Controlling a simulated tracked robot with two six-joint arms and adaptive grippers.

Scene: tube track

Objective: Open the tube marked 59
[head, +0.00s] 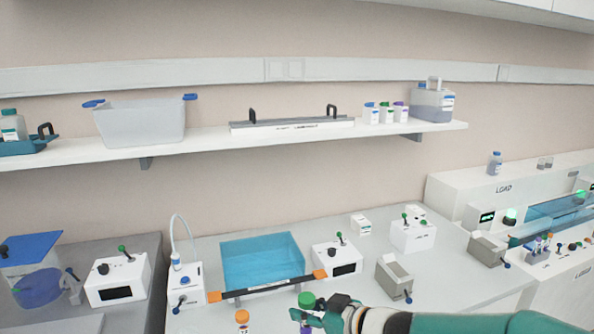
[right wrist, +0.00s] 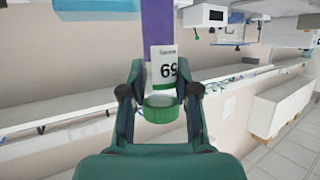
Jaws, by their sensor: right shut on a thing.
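In the right wrist view a tube with purple contents (right wrist: 158,28), a white label (right wrist: 164,70) and a green cap (right wrist: 160,108) stands between the fingers of my right gripper (right wrist: 161,88). The label shows upside down, and its digits look like 59. The cap is on the tube. In the head view my right gripper (head: 318,311) comes in from the lower right and is shut on this tube, with the green cap (head: 306,299) showing at its fingers. Its lower part is out of the picture. My left gripper is not in view.
An orange-capped tube (head: 242,317) stands to the left. Behind are a blue bath (head: 262,260) with an orange-ended bar, a white pump box (head: 185,288) and a white box with a dark display (head: 338,259). A grey device (head: 394,277) stands behind my right arm.

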